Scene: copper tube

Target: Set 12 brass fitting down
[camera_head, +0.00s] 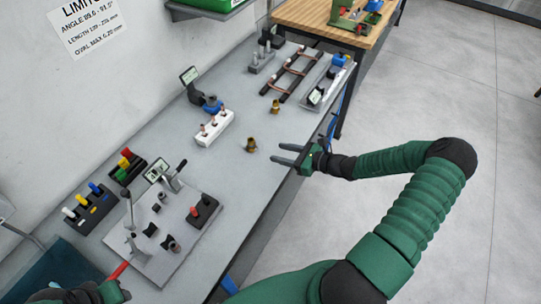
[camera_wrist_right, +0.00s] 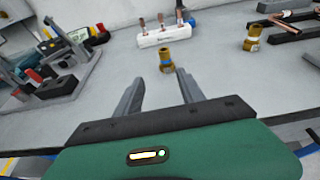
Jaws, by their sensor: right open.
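Two brass fittings stand on the grey bench. The nearer brass fitting (camera_head: 251,145) is just off the fingertips of my right gripper (camera_head: 283,154); the farther brass fitting (camera_head: 275,107) is nearer the back of the bench. In the right wrist view, one fitting (camera_wrist_right: 166,61) stands ahead of the open fingers (camera_wrist_right: 158,85), apart from them, and the other fitting (camera_wrist_right: 252,38) is to the right. My right gripper is open and empty. My left gripper (camera_head: 115,290) is at the bottom left, partly cut off, by a red handle; its jaws are unclear.
A white block (camera_head: 214,130) with copper pieces is left of the fittings. A fixture plate (camera_head: 160,235) with levers stands at the near left. A dark rack with copper tubes (camera_head: 290,73) and a grey tray (camera_head: 326,85) lie beyond. Bare bench surrounds the fittings.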

